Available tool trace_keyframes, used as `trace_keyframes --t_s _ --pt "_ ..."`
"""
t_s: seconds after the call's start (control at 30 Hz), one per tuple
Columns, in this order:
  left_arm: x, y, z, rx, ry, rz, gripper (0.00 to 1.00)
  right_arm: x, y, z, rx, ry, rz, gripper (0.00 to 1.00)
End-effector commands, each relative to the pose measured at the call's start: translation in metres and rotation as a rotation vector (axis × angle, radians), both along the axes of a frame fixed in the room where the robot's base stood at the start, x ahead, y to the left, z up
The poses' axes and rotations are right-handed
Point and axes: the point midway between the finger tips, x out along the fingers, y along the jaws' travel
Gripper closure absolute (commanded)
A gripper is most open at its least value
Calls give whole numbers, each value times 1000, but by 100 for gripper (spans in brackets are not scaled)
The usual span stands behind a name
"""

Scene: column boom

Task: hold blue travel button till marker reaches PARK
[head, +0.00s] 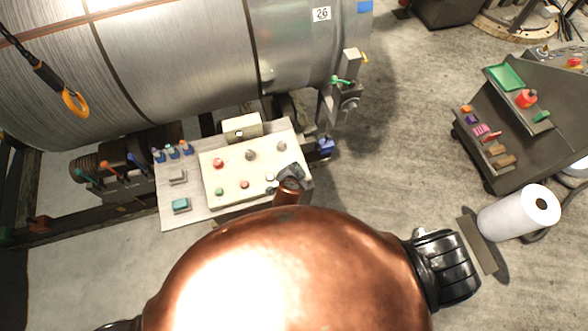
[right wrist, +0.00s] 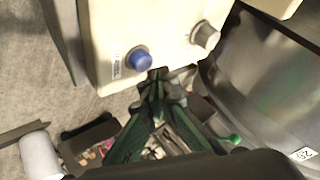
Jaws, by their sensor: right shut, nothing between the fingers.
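The blue button (right wrist: 138,59) sits on a cream control box (right wrist: 107,18), seen in the right wrist view beside a small label. My right gripper (right wrist: 157,76) is shut and empty, its fingertips close beside the button's edge. I cannot tell whether they touch it. In the head view my right gripper (head: 290,172) is over the right end of the cream control box (head: 232,185) and appears to hide the blue button there. My left gripper is not in view. I cannot make out a travel marker or the word PARK.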

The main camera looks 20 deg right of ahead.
Motion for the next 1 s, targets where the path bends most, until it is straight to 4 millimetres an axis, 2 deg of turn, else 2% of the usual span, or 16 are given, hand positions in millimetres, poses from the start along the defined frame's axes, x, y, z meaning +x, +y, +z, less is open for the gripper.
trace_keyframes --t_s 0.1,1.0 --pt "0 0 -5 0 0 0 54 0 0 -6 3 0 -2 100" --pt "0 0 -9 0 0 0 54 0 0 -11 1 0 -1 100"
